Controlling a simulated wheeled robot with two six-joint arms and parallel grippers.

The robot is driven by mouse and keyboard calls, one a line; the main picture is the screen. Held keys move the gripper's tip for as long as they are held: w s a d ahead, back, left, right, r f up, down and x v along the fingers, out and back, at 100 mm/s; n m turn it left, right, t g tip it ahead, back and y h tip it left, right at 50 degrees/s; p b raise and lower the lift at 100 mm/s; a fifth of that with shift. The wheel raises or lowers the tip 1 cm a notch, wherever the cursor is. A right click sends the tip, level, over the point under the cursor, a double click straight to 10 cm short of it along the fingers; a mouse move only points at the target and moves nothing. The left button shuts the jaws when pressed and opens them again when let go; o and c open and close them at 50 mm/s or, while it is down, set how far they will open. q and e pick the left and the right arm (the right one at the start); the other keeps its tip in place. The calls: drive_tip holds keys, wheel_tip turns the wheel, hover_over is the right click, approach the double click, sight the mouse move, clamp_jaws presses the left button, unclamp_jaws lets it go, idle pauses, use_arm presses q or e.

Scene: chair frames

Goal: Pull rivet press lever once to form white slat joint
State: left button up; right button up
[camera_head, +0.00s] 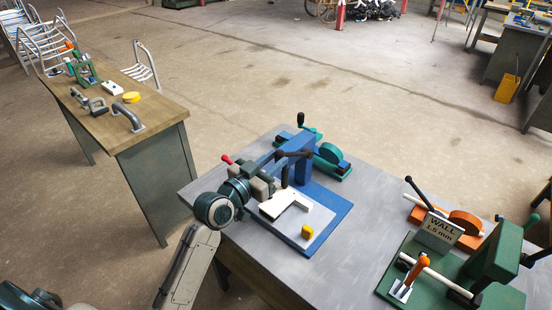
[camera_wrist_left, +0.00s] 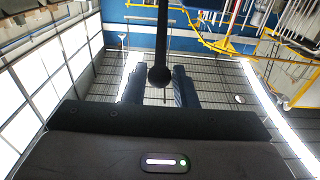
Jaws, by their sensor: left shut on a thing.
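The blue rivet press (camera_head: 306,166) stands on the grey bench, with a black lever (camera_head: 286,176) at its front left. The white slat piece (camera_head: 290,202) lies on the pale plate of the press, beside a yellow block (camera_head: 307,231). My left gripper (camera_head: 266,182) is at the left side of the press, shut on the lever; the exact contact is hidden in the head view. In the left wrist view the black lever rod and its ball end (camera_wrist_left: 160,75) show between the two fingers (camera_wrist_left: 160,90). My right gripper is out of view.
A teal device (camera_head: 328,158) sits behind the press. A green fixture (camera_head: 440,270), a sign reading "WALL 1.5 mm" (camera_head: 439,231) and an orange device (camera_head: 465,222) stand at the right. A wooden table (camera_head: 150,120) with tools is at the left. The bench between is clear.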

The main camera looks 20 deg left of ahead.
use_arm(q)
drive_tip(key=shift+r, duration=0.1)
drive_tip(key=shift+w+r, duration=0.2)
drive_tip(key=shift+r, duration=0.15)
drive_tip(key=w+r+p, duration=0.1)
drive_tip(key=w+d+r+p, duration=0.1)
drive_tip(key=w+r, duration=0.1)
drive_tip(key=shift+d+r, duration=0.15)
drive_tip(key=shift+r, duration=0.15)
drive_tip(key=shift+w+d+r, duration=0.1)
drive_tip(key=shift+w+r, duration=0.1)
drive_tip(key=shift+w, duration=0.2)
drive_tip(key=shift+r, duration=0.1)
drive_tip(key=shift+w+d+r+p, duration=0.2)
drive_tip(key=shift+w+r+p, duration=0.2)
drive_tip(key=shift+w, duration=0.15)
drive_tip(key=shift+w+d+r, duration=0.25)
drive_tip(key=shift+w+r, duration=0.05)
drive_tip(key=shift+w, duration=0.3)
drive_tip(key=shift+w+d+r, duration=0.2)
drive_tip(key=shift+w+r, duration=0.1)
drive_tip(key=shift+w, duration=0.3)
drive_tip(key=o, duration=0.9)
drive_tip(key=shift+f, duration=0.1)
